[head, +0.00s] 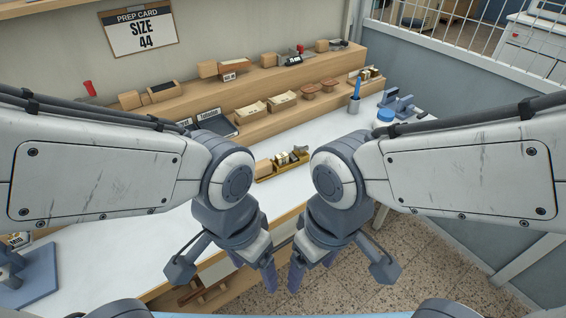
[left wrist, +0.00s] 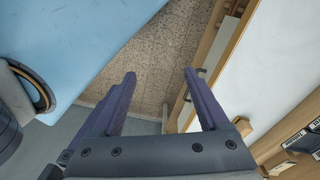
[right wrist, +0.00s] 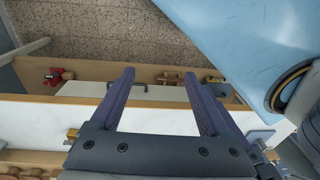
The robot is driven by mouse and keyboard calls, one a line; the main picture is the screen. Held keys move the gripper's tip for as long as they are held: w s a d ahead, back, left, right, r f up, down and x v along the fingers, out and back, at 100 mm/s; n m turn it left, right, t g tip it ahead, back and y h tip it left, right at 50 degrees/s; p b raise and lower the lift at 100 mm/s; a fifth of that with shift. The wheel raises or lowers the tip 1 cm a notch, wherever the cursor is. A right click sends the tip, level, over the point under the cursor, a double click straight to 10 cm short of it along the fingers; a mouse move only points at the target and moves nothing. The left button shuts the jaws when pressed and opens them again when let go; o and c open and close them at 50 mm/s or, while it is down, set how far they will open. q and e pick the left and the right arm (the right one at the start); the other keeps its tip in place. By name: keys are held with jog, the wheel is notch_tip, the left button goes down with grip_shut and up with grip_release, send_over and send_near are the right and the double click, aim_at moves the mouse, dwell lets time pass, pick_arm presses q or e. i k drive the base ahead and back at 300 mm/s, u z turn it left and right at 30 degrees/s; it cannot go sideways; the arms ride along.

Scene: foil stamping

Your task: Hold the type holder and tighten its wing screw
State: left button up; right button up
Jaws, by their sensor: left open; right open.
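The type holder (head: 289,163), a brass tray with a wooden handle at its left end, lies on the white worktop in the head view. Small blocks sit in it, and my arms' wrists stand close on both sides of the view of it. Its wing screw is too small to make out. My left gripper (head: 254,273) is open and empty, in front of the worktop's front edge; its fingers also show in the left wrist view (left wrist: 160,75). My right gripper (head: 310,272) is open and empty beside it, its fingers also in the right wrist view (right wrist: 158,74). Both are apart from the holder.
Wooden shelves (head: 240,112) behind the worktop (head: 110,240) carry wooden blocks, trays and stamps. A blue-grey base (head: 28,278) is at lower left. A prep card (head: 139,30) reads SIZE 44. The worktop's middle is mostly clear.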

aim_at(306, 147)
jog(key=z, duration=1.5)
jog(key=i, duration=1.55)
jog(key=u, duration=2.65)
